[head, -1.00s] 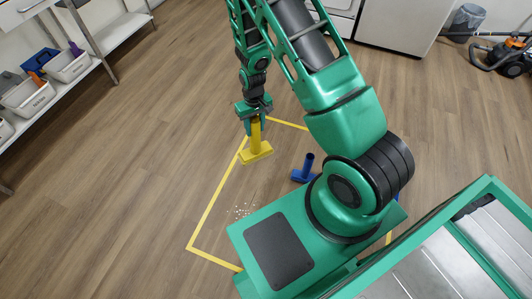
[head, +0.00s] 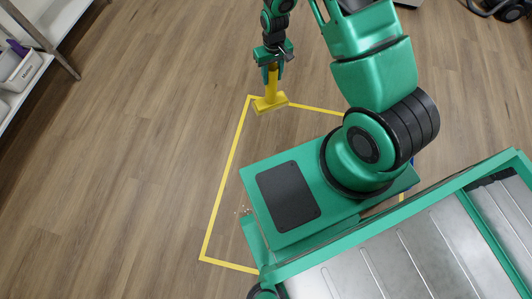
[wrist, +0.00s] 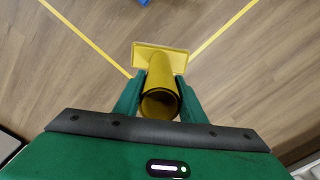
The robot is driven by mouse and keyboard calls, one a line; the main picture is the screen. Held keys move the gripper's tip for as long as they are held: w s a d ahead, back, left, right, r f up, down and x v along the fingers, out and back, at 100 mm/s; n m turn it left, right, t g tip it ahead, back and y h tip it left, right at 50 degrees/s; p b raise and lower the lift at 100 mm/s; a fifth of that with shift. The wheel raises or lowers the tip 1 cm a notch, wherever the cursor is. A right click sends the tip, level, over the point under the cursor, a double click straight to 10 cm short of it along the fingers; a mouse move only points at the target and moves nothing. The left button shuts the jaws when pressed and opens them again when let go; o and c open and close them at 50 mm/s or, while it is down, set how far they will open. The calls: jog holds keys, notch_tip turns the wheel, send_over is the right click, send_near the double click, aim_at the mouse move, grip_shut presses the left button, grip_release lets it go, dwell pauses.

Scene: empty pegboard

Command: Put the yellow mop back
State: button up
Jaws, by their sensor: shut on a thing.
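The yellow mop (head: 270,103) has a short upright handle and a flat rectangular head. My gripper (head: 271,66) is shut on the top of its handle in the head view. The mop head shows near the far left corner of the yellow floor outline; I cannot tell whether it touches the floor. In the wrist view the open top of the mop's handle (wrist: 160,100) sits between my gripper's fingers (wrist: 159,103), with the head beyond it.
Yellow tape (head: 226,180) marks a rectangle on the wood floor, partly hidden by my base. White shelving (head: 40,40) with bins stands at the upper left. A blue object (wrist: 144,2) shows at the top edge of the wrist view. The floor at left is clear.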

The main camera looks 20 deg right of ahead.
jog(key=shift+d+f, duration=0.15)
jog(key=shift+d, duration=0.15)
jog(key=s+a+f+n, duration=0.1)
jog(key=s+a+f, duration=0.4)
jog(key=f, duration=0.4)
jog(key=s+a+f, duration=0.4)
jog(key=f, duration=0.5)
jog(key=s+a+f+n, duration=0.1)
jog(key=s+a+f, duration=0.4)
jog(key=f, duration=0.4)
jog(key=w+d+f, duration=0.7)
jog(key=d+f, duration=0.1)
jog(key=f, duration=0.2)
jog(key=shift+d+f, duration=0.25)
jog(key=shift+f, duration=0.15)
jog(key=o, duration=1)
jog(key=shift+o, duration=0.5)
